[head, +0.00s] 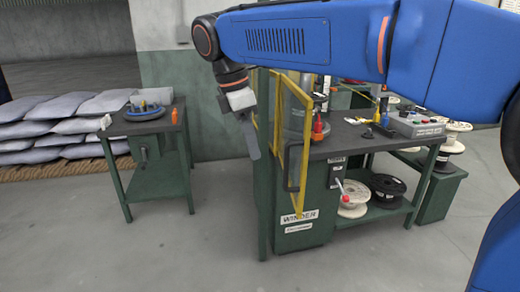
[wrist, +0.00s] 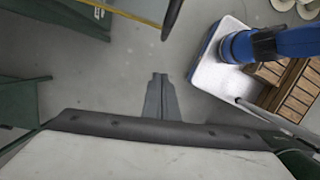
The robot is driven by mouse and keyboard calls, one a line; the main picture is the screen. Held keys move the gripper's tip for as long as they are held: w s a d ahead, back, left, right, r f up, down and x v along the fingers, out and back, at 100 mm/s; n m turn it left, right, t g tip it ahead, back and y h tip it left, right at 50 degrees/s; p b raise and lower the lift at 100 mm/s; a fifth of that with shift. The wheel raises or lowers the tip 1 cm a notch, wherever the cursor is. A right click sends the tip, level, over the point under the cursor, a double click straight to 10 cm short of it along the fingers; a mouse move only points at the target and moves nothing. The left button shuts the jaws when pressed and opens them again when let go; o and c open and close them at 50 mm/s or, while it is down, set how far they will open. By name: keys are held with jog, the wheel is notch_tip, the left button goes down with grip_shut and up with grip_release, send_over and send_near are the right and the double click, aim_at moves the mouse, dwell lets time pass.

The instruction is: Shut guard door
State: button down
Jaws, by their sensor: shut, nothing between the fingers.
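The guard door (head: 305,150) is a clear panel in a yellow frame on the front of the green winder bench (head: 340,150). In the head view it stands swung out from the bench, seen nearly edge-on, with a dark upright handle (head: 289,168). My gripper (head: 254,157) is shut and empty, pointing down just left of the door, apart from it in the picture. In the wrist view my shut fingers (wrist: 159,76) are over bare floor. A yellow frame bar (wrist: 130,14) and a dark handle-like bar (wrist: 172,18) show at the top. My arm hides part of the bench's back.
Wire spools (head: 385,190) sit on the bench's lower shelf. The floor between the table and the bench is clear.

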jog(key=w+d+f, duration=0.1)
jog(key=d+f, duration=0.4)
jog(key=f, duration=0.2)
jog(key=shift+w+d+f, duration=0.35)
jog(key=shift+f, duration=0.05)
